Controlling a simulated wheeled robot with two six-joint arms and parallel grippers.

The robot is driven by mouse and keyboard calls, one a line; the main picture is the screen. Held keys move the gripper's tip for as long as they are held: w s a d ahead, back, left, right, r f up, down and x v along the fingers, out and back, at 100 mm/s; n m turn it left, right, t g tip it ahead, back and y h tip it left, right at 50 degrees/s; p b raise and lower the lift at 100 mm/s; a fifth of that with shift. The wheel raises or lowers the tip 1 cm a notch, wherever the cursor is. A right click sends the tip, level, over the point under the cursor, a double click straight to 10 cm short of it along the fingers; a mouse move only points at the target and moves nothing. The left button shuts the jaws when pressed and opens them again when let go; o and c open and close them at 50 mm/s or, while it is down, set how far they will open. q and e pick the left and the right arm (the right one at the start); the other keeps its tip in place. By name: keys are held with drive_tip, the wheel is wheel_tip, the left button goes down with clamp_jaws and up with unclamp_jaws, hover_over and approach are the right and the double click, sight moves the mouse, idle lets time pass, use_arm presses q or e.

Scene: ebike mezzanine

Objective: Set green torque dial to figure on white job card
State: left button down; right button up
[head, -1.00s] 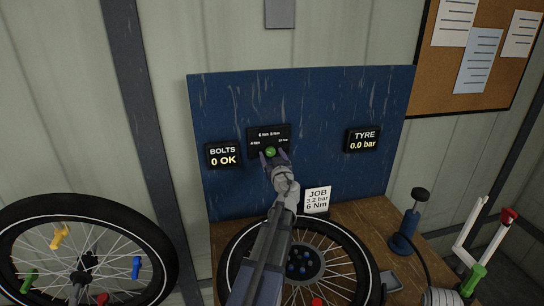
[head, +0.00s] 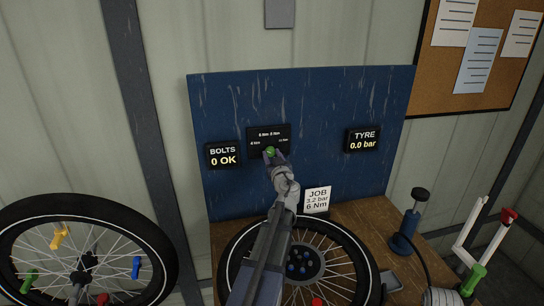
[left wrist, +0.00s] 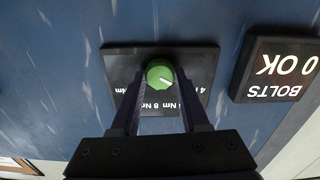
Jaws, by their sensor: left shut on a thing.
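The green torque dial (head: 270,151) sits on a black plate (head: 257,137) with white Nm figures, on the blue backboard. My left gripper (head: 272,154) is shut on the dial. In the left wrist view, inverted, both fingers flank the green dial (left wrist: 160,74). Its white pointer mark slants right and slightly down, on the side of the 4 figure; I cannot tell exactly which figure it meets. The fingers partly cover the figures. The white job card (head: 317,200) stands at the board's foot and reads JOB, 3.2 bar, 6 Nm. My right gripper is not in view.
A BOLTS display (head: 223,155) reads 0 OK and a TYRE display (head: 363,140) reads 0.0 bar. A wheel (head: 361,258) lies on the wooden bench (head: 355,217) under my left arm. A blue pump (head: 409,228) stands at right. Another wheel (head: 150,230) is at left.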

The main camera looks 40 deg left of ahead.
use_arm(q)
drive_tip(key=m, duration=0.4)
drive_tip(key=shift+m, duration=1.9)
drive_tip(key=shift+c, duration=2)
unclamp_jaws()
drive_tip(key=v, duration=0.8)
